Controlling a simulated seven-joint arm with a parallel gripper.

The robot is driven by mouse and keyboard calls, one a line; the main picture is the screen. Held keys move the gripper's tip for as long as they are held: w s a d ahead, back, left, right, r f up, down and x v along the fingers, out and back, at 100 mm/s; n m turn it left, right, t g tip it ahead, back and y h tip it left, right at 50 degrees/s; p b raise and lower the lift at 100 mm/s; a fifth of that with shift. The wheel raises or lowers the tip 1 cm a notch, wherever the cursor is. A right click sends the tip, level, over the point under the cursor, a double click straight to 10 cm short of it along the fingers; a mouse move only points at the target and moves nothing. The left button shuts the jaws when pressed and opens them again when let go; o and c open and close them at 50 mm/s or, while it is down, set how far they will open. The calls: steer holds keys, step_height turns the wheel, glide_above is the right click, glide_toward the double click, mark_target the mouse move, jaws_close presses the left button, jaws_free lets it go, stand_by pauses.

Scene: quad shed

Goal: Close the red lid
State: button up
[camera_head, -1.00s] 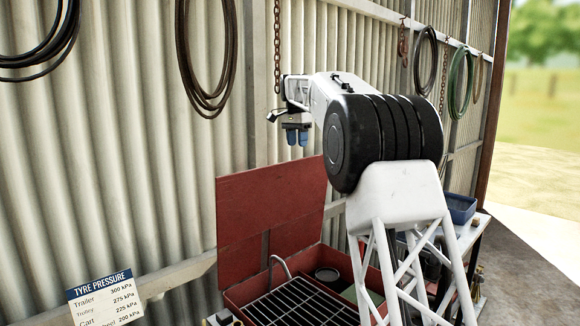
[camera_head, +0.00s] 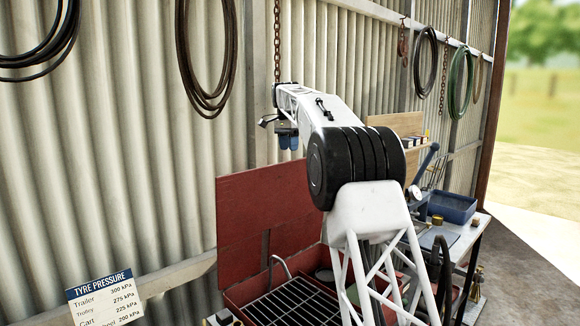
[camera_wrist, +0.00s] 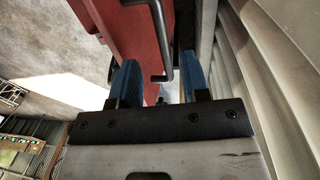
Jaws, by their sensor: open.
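The red lid (camera_head: 262,208) stands open and upright at the back of a red box (camera_head: 236,292), against the corrugated wall. The box has a dark grate and a curved metal spout (camera_head: 279,264) inside. My gripper (camera_head: 287,141) is above the lid's top edge, apart from it. In the wrist view its blue fingers (camera_wrist: 153,85) are spread and empty. A red panel (camera_wrist: 118,28) with a bent grey metal rod (camera_wrist: 161,40) shows beyond the fingers there. The lower right of the box is hidden behind my arm.
A bench at the right holds a blue bin (camera_head: 453,207) and a blue-handled tool (camera_head: 423,168). Hoses (camera_head: 205,60) and chains hang on the wall. A tyre pressure sign (camera_head: 103,298) is at the lower left. Open ground lies at the far right.

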mark_target(290, 165)
steer(key=shift+s+d+f, duration=0.15)
steer(key=shift+f, duration=1.75)
steer(key=shift+s+d+f, duration=0.1)
steer(key=shift+f, duration=1.8)
jaws_close()
